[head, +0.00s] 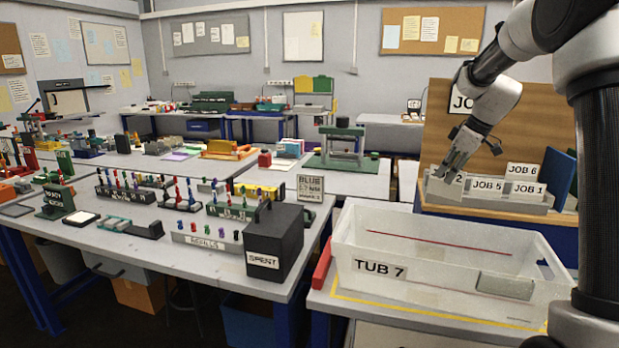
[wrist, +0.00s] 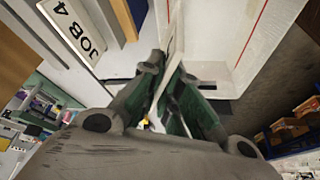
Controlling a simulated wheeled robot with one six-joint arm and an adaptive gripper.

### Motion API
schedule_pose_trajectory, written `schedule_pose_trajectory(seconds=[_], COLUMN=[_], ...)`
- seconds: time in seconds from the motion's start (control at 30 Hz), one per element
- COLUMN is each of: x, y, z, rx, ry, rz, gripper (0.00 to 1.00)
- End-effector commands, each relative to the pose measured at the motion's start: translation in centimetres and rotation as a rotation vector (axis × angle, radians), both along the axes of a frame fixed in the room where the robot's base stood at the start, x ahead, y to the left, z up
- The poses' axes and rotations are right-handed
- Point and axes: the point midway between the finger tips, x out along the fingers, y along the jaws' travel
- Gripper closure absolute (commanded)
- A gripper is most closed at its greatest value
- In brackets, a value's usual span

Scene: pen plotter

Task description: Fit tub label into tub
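The tub (head: 400,240) is a large pale open bin marked TUB 7 at the front left of its wall. A blank grey rectangular panel (head: 505,286) is at the lower right of that wall. My gripper (head: 447,170) points down at the left end of a pale card rack behind the tub. In the wrist view its fingers (wrist: 166,82) are close together on a thin white card (wrist: 162,88), seen edge-on. In the head view a card there (head: 461,179) shows a "2"; the rest is hidden by my fingers.
The rack (head: 480,199) also holds cards reading JOB 5 (head: 487,185), JOB 6 (head: 522,170) and JOB 1 (head: 526,190). A wooden board (head: 560,125) stands behind it; its sign reads JOB 4 in the wrist view (wrist: 73,28). A black SPENT box (head: 273,240) stands left of the tub.

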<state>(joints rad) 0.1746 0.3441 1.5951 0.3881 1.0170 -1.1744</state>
Motion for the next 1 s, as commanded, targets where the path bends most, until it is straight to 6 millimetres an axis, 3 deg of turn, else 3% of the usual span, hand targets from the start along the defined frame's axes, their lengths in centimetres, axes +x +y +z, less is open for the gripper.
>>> schedule_pose_trajectory(seconds=[0.1,0.2,0.4,0.73,1.0], x=[-1.6,-2.2,-2.8,-2.9,-2.8], y=[4.2,6.5,8.6,9.1,10.1], z=[-4.0,-6.6,-9.0,-9.5,-8.0], rx=[-0.001,-0.005,-0.003,0.001,0.003], ry=[0.005,0.004,0.001,0.0,-0.001], rz=[-0.197,-0.339,-0.489,-0.524,-0.506], gripper=[1.0,1.0,1.0,1.0,1.0])
